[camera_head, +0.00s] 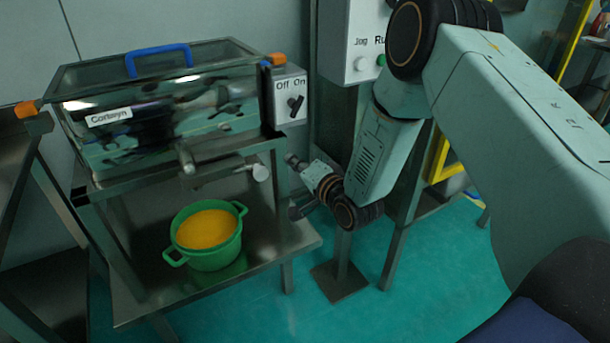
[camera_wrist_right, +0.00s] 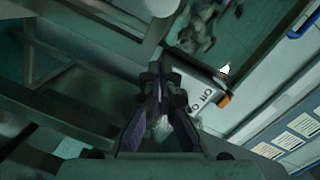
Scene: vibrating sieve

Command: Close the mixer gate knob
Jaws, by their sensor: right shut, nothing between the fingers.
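The mixer (camera_head: 150,105) is a steel tank with a clear lid and a blue handle, set on a stand. A round metal knob (camera_head: 260,172) on a short rod sticks out low on its front right, likely the gate knob. Beside it a metal spout (camera_head: 187,160) points down. My right gripper (camera_head: 291,159) is right of the knob and apart from it. In the right wrist view my right gripper (camera_wrist_right: 160,72) has its fingers together and empty. A pale rounded part at that view's top edge may be the knob. My left gripper is not in view.
A green pot (camera_head: 212,257) with yellow contents stands on the shelf below the mixer. An Off/On switch box (camera_head: 290,97) is just above my right gripper, and also shows in the wrist view (camera_wrist_right: 205,92). A post with a Jog/Run panel (camera_head: 352,50) stands close behind my arm.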

